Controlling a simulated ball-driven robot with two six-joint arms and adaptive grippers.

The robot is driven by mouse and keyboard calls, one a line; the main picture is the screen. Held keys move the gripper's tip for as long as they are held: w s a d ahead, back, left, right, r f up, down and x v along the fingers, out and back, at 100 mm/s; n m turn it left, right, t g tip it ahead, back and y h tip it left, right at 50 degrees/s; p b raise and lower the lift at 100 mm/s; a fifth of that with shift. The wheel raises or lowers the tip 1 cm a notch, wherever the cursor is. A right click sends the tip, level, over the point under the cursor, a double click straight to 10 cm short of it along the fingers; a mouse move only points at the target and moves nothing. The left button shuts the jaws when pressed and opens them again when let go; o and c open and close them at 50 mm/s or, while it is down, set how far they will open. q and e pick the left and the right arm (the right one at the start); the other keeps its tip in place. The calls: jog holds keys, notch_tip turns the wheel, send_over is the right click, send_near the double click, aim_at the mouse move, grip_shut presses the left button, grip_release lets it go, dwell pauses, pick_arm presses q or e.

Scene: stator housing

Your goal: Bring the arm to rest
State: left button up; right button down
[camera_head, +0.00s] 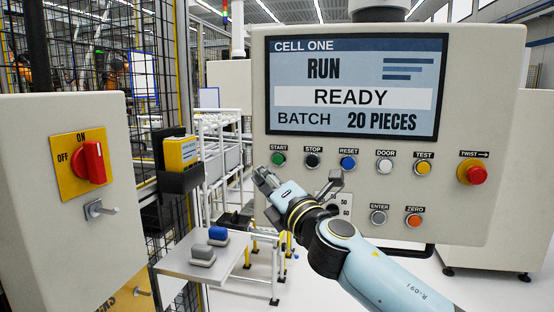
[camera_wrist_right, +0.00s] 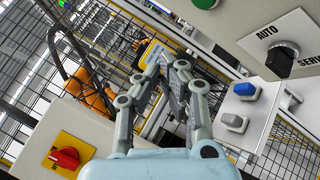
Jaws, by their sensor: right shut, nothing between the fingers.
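My right gripper (camera_head: 266,180) hangs in the air in front of the lower left part of the control panel (camera_head: 505,140). Its arm comes in from the lower right. In the right wrist view the fingers of the gripper (camera_wrist_right: 168,62) are together with nothing between them. The panel's screen (camera_head: 356,88) reads RUN, READY and BATCH 20 PIECES. The green start button (camera_head: 279,159) is just above and right of the fingertips; I cannot tell the gap in depth. The arm partly hides a dial on the panel. My left gripper does not show.
A cabinet with a red rotary switch (camera_head: 92,161) stands at the left. A yellow item (camera_head: 180,152) sits in a black holder beside the mesh fence. A small shelf (camera_head: 180,262) bears a blue-topped and a grey block. The red twist knob (camera_head: 477,174) is at the panel's right.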

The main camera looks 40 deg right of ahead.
dwell(0.7)
jog(key=s+d+f+m+g+b, duration=0.1)
jog(key=s+f+m+g+b, duration=0.3)
jog(key=f, duration=1.2)
jog(key=s+f+m+g+b, duration=0.15)
jog(key=s+f+b, duration=0.3)
jog(key=f, duration=1.25)
jog(key=s+d+f+m+g+b, duration=0.15)
jog(key=s+f+g+b, duration=0.35)
jog(key=f, duration=1.1)
jog(key=s+a+f+m+g+b, duration=0.3)
jog(key=s+f+m, duration=0.4)
jog(key=s+f, duration=1.35)
jog(key=s+a+f+m+g, duration=0.1)
jog(key=s+f+m+g, duration=0.2)
jog(key=s, duration=0.7)
jog(key=s+a+f+m+g+y, duration=0.1)
jog(key=s+f+m+g, duration=0.2)
jog(key=s, duration=0.6)
notch_tip(320, 180, down, 2)
jog(key=m, duration=0.3)
jog(key=shift+s+f, duration=0.2)
jog(key=shift+s, duration=0.15)
